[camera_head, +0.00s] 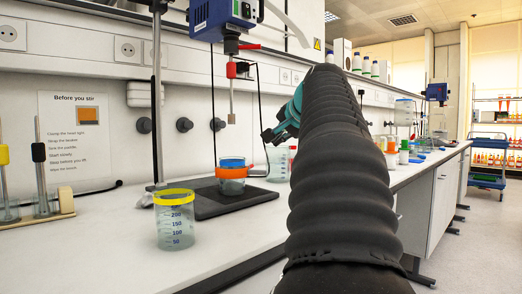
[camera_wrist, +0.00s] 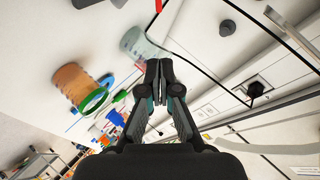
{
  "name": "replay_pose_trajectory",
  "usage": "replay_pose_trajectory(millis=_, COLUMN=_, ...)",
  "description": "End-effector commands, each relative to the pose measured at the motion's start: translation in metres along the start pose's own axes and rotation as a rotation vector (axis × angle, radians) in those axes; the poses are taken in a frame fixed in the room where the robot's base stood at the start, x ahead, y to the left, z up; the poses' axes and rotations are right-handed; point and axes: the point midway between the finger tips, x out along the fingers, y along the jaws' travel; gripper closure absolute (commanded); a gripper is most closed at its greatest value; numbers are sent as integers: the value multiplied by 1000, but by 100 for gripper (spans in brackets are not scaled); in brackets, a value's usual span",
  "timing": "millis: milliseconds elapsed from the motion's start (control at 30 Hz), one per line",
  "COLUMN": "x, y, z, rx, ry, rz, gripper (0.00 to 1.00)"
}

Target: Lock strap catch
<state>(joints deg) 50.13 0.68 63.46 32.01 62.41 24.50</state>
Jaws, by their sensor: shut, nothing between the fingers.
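A clear beaker (camera_head: 231,187) stands on the black stand base in the head view. In the head view the teal part of my gripper (camera_head: 285,120) shows above and right of the beaker, partly hidden by my arm. No strap is clear in the wrist view.
A blue stirrer motor (camera_head: 222,18) and its shaft hang above the beaker. A yellow-rimmed beaker (camera_head: 175,222) stands in front on the bench. A black stand base (camera_head: 215,206) lies under the strapped beaker. The wrist view shows a clear vessel (camera_wrist: 142,44) and an orange-brown container (camera_wrist: 73,84).

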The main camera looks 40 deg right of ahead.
Motion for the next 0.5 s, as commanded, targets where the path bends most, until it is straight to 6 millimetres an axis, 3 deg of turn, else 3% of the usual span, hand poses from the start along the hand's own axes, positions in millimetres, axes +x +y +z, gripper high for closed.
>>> replay_pose_trajectory(millis=500, x=91, y=2, z=0, rx=1, ry=-1, rz=2, gripper=100)
